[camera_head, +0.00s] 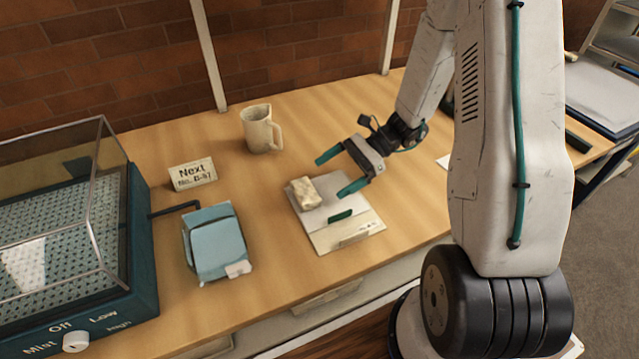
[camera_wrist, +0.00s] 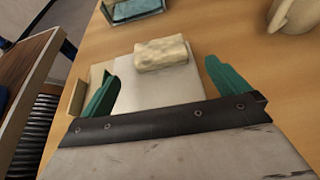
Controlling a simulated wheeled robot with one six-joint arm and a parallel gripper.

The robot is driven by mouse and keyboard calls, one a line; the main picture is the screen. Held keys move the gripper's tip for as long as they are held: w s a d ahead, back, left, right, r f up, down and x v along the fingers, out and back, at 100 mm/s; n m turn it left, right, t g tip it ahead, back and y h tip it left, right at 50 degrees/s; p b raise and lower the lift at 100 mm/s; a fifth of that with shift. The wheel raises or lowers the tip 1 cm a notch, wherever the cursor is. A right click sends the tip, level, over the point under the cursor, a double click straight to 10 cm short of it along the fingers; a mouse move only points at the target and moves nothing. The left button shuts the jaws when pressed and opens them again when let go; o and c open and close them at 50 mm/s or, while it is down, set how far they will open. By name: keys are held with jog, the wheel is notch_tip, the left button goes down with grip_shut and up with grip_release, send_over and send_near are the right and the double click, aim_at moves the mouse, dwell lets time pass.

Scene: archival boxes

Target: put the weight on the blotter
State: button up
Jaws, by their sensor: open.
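A beige, lumpy block, which looks like the weight (camera_head: 304,193), lies on the far left part of a pale grey sheet, which may be the blotter (camera_head: 318,216). The sheet lies on a cream folder or board on the table. In the wrist view the weight (camera_wrist: 161,54) is at the far end of the pale sheet (camera_wrist: 150,88), just beyond and between my fingertips. My gripper (camera_head: 333,172) is open and empty, above and to the right of the weight. It also shows in the wrist view (camera_wrist: 165,75). The near part of the sheet is hidden there by my gripper.
A blue box (camera_head: 216,243) and a "Next" sign (camera_head: 192,174) stand to the left, a cream mug (camera_head: 260,129) behind. A clear-lidded teal unit (camera_head: 140,262) fills the far left. Bare table lies between mug and folder.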

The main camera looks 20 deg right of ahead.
jog(key=v, duration=0.5)
jog(key=shift+r, duration=0.3)
jog(key=s+a+r+n+h, duration=0.3)
jog(key=s+r+n+h, duration=0.3)
jog(key=s+r+n, duration=0.3)
jog(key=s+a+r+n+t+h, duration=0.1)
jog(key=s+a+r+n+h, duration=0.2)
jog(key=s+r+n+h, duration=0.4)
jog(key=s+r+n, duration=0.2)
jog(key=s+r, duration=0.3)
jog(key=s, duration=0.1)
jog(key=shift+r, duration=0.2)
